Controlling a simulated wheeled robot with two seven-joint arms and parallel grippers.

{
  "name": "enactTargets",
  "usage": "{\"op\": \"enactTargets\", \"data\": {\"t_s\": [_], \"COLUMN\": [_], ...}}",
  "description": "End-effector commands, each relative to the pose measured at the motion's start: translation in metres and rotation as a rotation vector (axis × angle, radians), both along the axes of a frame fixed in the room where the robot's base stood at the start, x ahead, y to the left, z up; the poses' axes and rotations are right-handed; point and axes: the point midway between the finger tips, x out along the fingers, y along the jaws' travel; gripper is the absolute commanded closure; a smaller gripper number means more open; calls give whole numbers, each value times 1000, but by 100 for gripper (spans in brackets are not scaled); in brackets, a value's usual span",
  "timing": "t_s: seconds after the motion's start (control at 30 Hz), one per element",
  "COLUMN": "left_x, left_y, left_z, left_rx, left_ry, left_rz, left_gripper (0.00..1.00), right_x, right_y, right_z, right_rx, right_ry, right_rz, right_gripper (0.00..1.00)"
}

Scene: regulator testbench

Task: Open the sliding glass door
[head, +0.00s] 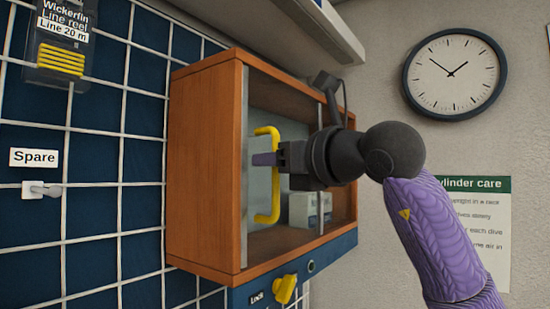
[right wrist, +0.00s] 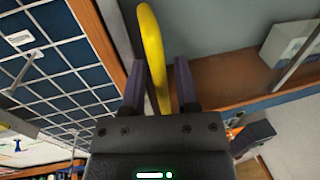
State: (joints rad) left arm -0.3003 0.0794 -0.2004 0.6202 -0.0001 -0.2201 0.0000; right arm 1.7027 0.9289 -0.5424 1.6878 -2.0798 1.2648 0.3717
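The wooden cabinet (head: 205,165) hangs on the tiled wall, with a sliding glass door (head: 285,110) across its front. A yellow vertical bar handle (head: 275,205) is fixed to the glass, towards the door's left side. My right gripper (head: 264,159) is at the handle's middle height, reaching in from the right. In the right wrist view, the handle (right wrist: 153,50) runs between the two fingers of my right gripper (right wrist: 160,85). The fingers are apart, with a gap showing between the handle and the right finger. My left gripper is not in view.
A yellow lock knob (head: 285,289) sits on the blue strip below the cabinet. White boxes (head: 305,209) stand behind the glass. A shelf or lamp housing (head: 320,30) juts out above. A clock (head: 455,72) and a poster (head: 497,225) are on the right wall.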

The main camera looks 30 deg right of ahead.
Motion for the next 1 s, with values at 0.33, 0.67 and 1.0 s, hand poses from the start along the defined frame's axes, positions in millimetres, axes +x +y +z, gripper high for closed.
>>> {"op": "enactTargets", "data": {"t_s": [0.33, 0.67, 1.0], "left_x": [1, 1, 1], "left_y": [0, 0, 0], "left_z": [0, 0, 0], "left_rx": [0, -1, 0], "left_ry": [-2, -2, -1], "left_rz": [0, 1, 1], "left_gripper": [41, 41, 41], "right_x": [0, 0, -1], "right_y": [0, 0, 0], "right_z": [0, 0, 1], "right_rx": [0, 1, 1], "right_ry": [0, 0, -1], "right_rz": [0, 0, 0], "right_gripper": [100, 100, 100]}}
